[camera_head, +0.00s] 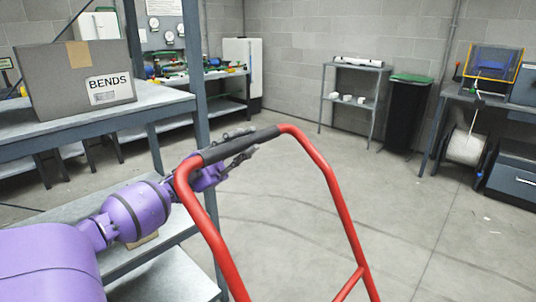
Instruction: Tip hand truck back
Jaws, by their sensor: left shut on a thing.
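The hand truck (331,191) shows as a red tubular frame with a dark grip sleeve along its top bar. It stands in front of me, and its lower part is out of view. My left arm comes in from the left, and my left gripper (238,150) is shut on the dark sleeve of the hand truck's top bar. The bar partly hides the fingers. My right gripper is not in view.
A metal shelf rack (60,122) stands close on the left, holding a grey box (76,82) labelled BENDS. A dark bin (405,115) with a green lid, a small shelf (352,99) and a workbench stand at the back. The concrete floor on the right is clear.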

